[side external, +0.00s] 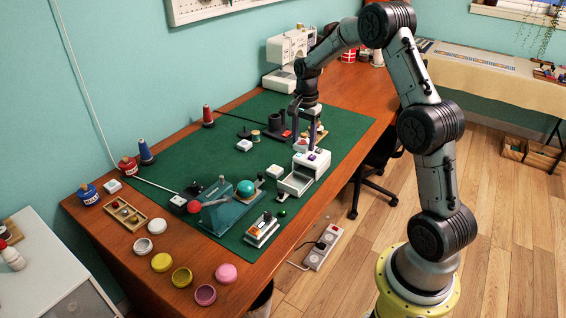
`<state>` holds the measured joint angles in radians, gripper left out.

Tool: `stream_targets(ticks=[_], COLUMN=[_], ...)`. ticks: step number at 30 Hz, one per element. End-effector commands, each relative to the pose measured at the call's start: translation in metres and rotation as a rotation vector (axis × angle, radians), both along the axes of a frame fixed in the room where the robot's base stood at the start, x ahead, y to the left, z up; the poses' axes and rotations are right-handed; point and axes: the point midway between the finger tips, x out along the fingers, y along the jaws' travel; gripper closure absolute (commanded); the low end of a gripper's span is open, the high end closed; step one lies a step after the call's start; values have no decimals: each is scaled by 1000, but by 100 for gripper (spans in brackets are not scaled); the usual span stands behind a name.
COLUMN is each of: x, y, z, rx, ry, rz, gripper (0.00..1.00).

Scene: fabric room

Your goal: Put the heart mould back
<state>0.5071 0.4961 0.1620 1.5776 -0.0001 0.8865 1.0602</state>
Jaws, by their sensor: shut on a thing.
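My gripper (300,140) points down just above the rear of a small white drawer unit (316,164) on the green mat (215,160). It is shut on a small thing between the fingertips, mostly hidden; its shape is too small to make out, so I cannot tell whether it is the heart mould. Small coloured pieces sit on top of the unit. Its white drawer (295,184) stands open toward the front left. I cannot make out a heart shape elsewhere in view.
A small rack (262,229) lies in front of the drawer. Several round tins, including a pink one (226,273), line the front edge.

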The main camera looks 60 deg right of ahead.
Motion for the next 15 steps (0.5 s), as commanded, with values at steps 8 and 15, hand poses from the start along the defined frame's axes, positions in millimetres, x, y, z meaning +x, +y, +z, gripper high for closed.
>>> stream_targets(ticks=[8, 15], x=[19, 58], y=[-13, -35], z=[-23, -43], rx=[10, 9], ry=[18, 17], rz=[-4, -4], gripper=[100, 100])
